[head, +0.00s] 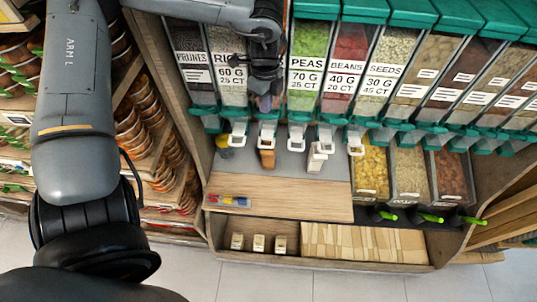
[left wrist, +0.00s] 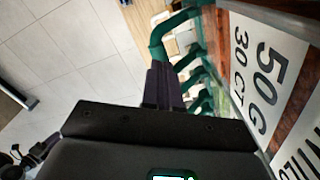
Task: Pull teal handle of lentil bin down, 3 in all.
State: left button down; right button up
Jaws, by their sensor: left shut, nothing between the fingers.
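In the head view my left gripper (head: 265,103) is in front of the bin between the second bin and the peas bin, hiding most of it and its name. In the left wrist view its purple-grey fingers (left wrist: 158,86) are shut and empty, right by a bent teal handle (left wrist: 158,45). I cannot tell whether they touch it. The label beside them (left wrist: 265,75) reads 50 G, 30 CT, with no name readable, so I cannot confirm it is the lentil bin. A white spout (head: 267,135) shows below the gripper. My right gripper is not in view.
The peas bin (head: 309,55), beans bin (head: 348,60) and seeds bin (head: 388,65) stand to the right. A brown object (head: 267,158) and a white object (head: 316,157) are below the spouts. The wooden counter (head: 290,195) is mostly clear in front.

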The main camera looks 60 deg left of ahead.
pick_arm(q)
jog(key=shift+f, duration=0.2)
dwell(0.5)
jog(key=shift+f+b, duration=0.8)
jog(key=shift+f, duration=0.1)
jog(key=f+b, duration=0.2)
jog(key=f, duration=0.1)
jog(key=f+b, duration=0.1)
jog(key=shift+s+d+f+b, duration=0.2)
jog(key=shift+s+d+b, duration=0.15)
jog(key=shift+b, duration=0.05)
